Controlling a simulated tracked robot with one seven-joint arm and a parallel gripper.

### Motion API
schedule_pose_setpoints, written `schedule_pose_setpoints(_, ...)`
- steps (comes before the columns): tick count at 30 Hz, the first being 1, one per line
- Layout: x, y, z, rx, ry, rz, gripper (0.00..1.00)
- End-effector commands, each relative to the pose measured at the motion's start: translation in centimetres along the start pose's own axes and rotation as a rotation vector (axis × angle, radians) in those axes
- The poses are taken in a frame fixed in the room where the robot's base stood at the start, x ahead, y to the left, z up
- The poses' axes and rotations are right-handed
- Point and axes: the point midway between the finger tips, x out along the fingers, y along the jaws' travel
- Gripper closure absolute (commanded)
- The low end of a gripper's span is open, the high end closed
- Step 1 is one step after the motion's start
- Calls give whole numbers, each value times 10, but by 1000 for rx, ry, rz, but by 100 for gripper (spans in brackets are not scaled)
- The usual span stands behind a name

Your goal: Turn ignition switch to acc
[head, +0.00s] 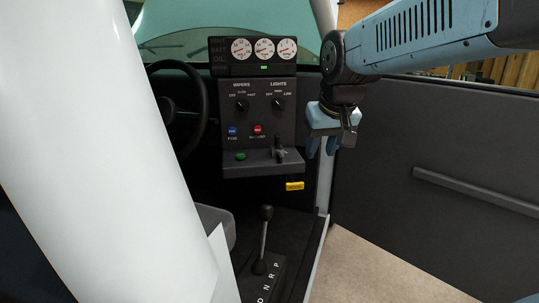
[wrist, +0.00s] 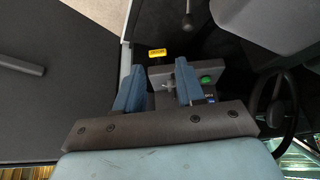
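The ignition switch (head: 279,152) appears to be the dark knob with a small upright piece on the lower ledge of the dash panel, right of a green button (head: 240,156). Its setting is too small to read. My gripper (head: 322,150) hangs fingers down to the right of the ledge, apart from the switch. In the wrist view, my gripper (wrist: 159,70) has its two blue fingers spread, with no object held between them. The right finger overlaps the ledge beside the green button (wrist: 207,80) and partly hides the switch area.
The panel (head: 258,110) carries wiper and light knobs, blue and red buttons, and gauges above. A yellow tag (head: 294,186) sits below the ledge. A gear lever (head: 265,235) rises from the floor. A white pillar (head: 110,150) blocks the left; the open door (head: 450,170) stands right.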

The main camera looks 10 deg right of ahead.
Motion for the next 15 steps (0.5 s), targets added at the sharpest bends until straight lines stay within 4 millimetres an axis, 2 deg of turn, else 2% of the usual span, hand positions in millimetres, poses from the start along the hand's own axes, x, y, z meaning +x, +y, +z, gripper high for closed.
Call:
schedule_pose_setpoints(3,10,-1,-32,4,-13,6,62)
schedule_pose_setpoints(8,26,-2,-72,11,-24,12,62)
schedule_pose_setpoints(15,59,-5,-130,20,-42,14,62)
